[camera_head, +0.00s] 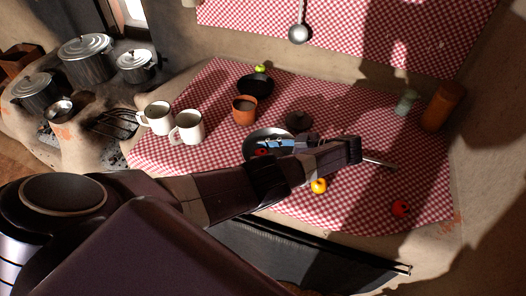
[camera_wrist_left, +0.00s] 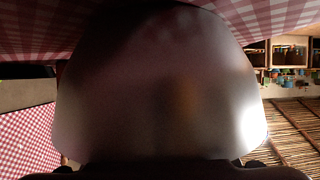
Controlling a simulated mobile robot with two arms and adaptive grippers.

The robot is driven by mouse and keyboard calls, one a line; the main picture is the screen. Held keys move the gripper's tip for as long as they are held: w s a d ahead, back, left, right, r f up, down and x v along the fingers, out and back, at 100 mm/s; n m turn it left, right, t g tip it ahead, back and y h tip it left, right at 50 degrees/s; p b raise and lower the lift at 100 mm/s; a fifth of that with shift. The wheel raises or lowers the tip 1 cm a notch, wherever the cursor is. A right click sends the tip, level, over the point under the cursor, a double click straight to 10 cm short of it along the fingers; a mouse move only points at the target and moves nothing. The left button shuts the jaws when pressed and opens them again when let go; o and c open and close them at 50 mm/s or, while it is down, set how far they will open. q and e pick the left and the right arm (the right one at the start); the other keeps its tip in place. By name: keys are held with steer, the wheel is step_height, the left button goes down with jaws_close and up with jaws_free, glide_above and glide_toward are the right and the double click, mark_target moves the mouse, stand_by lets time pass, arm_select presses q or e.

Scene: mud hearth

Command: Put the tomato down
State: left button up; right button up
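My left arm crosses the head view from the lower left, and my left gripper (camera_head: 345,153) is above the checkered cloth. Its fingertips are hard to make out, so I cannot tell whether it is open or shut. A red, round tomato (camera_head: 400,208) is at the right front of the cloth, in shadow and apart from the gripper. In the left wrist view, a large, smooth, greyish rounded shape (camera_wrist_left: 160,95) fills the middle and hides whatever is between the fingers. My right gripper is not in view.
A metal pan or plate (camera_head: 256,135) with red and blue patches lies left of the gripper; a metal handle (camera_head: 380,162) shows to its right. A yellow-orange fruit (camera_head: 319,186), white mugs (camera_head: 187,127), a brown cup (camera_head: 244,109) and an orange-brown bottle (camera_head: 442,106) stand around. Cloth at right is fairly clear.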

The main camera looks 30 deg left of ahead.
arm_select(q)
steer(key=shift+o, duration=1.2)
steer(key=shift+a+r+p, duration=0.1)
steer(key=shift+r+p, duration=0.4)
steer(key=shift+p, duration=0.05)
steer(key=shift+r, duration=0.3)
steer(key=v, duration=0.2)
steer(key=b+v, duration=0.1)
steer(key=v, duration=0.1)
steer(key=b+v, duration=0.1)
steer(key=v, duration=0.2)
steer(key=shift+f, duration=0.35)
steer(key=shift+d+r, duration=0.25)
